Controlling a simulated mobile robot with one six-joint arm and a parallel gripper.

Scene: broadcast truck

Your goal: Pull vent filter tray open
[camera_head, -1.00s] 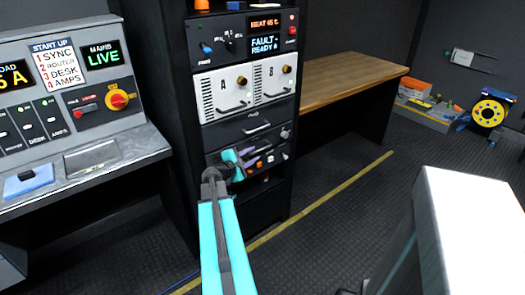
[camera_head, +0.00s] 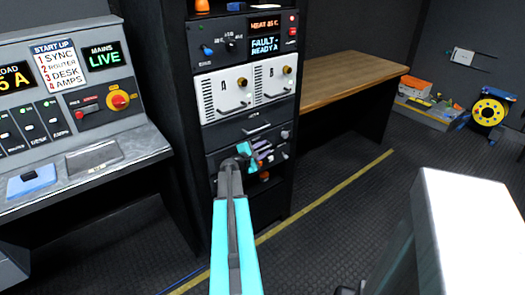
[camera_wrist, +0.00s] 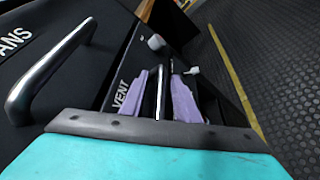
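The vent filter tray front (camera_wrist: 122,92), dark and marked VENT, fills the middle of the wrist view. Its slim metal handle (camera_wrist: 160,92) stands between the two purple fingers of my gripper (camera_wrist: 162,98). The fingers are apart, with a gap visible on each side of the handle; I cannot tell whether either touches it. In the head view my gripper (camera_head: 266,154) is at the lower part of the rack, and my arm hides much of the vent tray front there. The tray appears to be in the rack.
The FANS drawer handle (camera_wrist: 48,72) juts out close to my gripper, directly above the vent tray in the head view. White modules A and B (camera_head: 246,92) sit higher. A wooden bench (camera_head: 350,82) stands right of the rack. Floor (camera_head: 330,225) in front is clear.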

